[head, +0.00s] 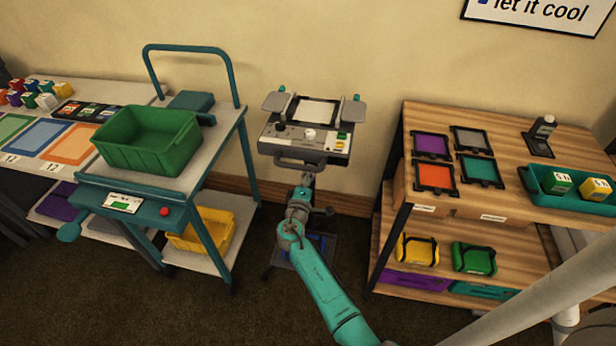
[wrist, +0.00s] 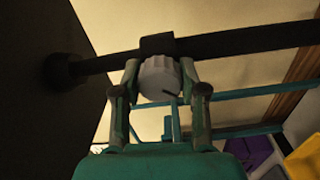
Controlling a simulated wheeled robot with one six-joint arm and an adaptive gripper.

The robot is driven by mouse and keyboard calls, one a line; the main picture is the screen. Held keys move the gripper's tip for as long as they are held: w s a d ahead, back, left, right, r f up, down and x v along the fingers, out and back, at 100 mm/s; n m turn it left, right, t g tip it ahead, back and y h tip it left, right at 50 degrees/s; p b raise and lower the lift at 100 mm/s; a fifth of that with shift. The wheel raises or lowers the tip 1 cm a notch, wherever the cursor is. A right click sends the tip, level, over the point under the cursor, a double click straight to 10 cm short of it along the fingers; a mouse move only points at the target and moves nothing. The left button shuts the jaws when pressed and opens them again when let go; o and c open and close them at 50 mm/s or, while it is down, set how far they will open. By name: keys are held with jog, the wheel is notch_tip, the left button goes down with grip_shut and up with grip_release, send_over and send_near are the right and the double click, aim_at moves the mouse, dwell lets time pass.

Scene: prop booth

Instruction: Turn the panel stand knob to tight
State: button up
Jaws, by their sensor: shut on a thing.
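The panel stand (head: 305,140) stands against the wall in the head view, with a grey panel and a white screen on top. In the wrist view its knob (wrist: 159,78) is a light grey, ribbed round piece below a dark clamp on a dark bar (wrist: 240,42). My gripper (wrist: 158,82) has one finger on each side of the knob and is shut on it. In the head view my arm reaches up to just below the panel; the knob and fingertips cannot be made out there. Whether the knob is loose or tight cannot be told.
A teal cart (head: 221,145) with a green bin (head: 148,140) stands left of the stand. A wooden shelf (head: 480,125) with coloured frames and a teal tray (head: 560,193) stands to the right.

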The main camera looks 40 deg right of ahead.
jog(key=shift+f+m, duration=0.1)
jog(key=shift+m, duration=0.3)
jog(key=o, duration=1.2)
jog(key=shift+c, duration=0.2)
jog(key=shift+s+a, duration=0.1)
jog(key=v, duration=1.1)
jog(key=shift+s+a, duration=0.3)
